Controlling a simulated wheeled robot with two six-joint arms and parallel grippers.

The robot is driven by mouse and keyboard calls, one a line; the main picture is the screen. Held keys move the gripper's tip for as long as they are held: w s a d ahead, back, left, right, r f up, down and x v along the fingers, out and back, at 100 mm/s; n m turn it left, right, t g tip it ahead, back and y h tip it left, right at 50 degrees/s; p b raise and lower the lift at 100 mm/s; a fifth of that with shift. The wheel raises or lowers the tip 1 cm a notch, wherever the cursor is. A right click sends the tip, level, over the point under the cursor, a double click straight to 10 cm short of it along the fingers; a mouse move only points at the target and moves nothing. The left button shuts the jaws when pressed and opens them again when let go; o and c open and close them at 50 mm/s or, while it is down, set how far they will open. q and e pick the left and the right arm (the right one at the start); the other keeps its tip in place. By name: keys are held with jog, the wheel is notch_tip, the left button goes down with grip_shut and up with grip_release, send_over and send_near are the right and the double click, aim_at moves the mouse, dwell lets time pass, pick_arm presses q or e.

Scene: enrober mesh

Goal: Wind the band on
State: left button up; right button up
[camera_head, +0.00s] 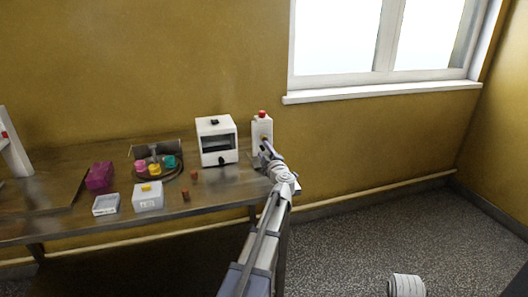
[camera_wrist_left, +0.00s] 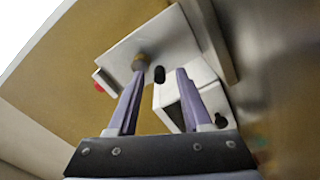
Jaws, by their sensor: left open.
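A white upright housing with a red button on top (camera_head: 262,130) stands at the right end of the table. My left gripper (camera_head: 266,150) is in front of this housing. In the left wrist view its two fingers (camera_wrist_left: 161,76) are apart and empty. The left fingertip overlaps the knob; I cannot tell whether they touch. A dark oval (camera_wrist_left: 159,75) shows between the fingertips. No band can be made out. My right gripper is not in view.
A white box machine with a dark front opening (camera_head: 215,132) stands left of the housing. Farther left are a round tray with coloured cups (camera_head: 168,176), white tubs (camera_head: 148,203) and a magenta box (camera_head: 99,176). Small brown pieces (camera_head: 186,195) lie near the front.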

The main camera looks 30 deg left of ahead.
pick_arm(q)
jog(key=v, duration=0.7)
jog(key=shift+s, duration=0.1)
jog(key=n, duration=2.1)
jog(key=shift+n, duration=0.3)
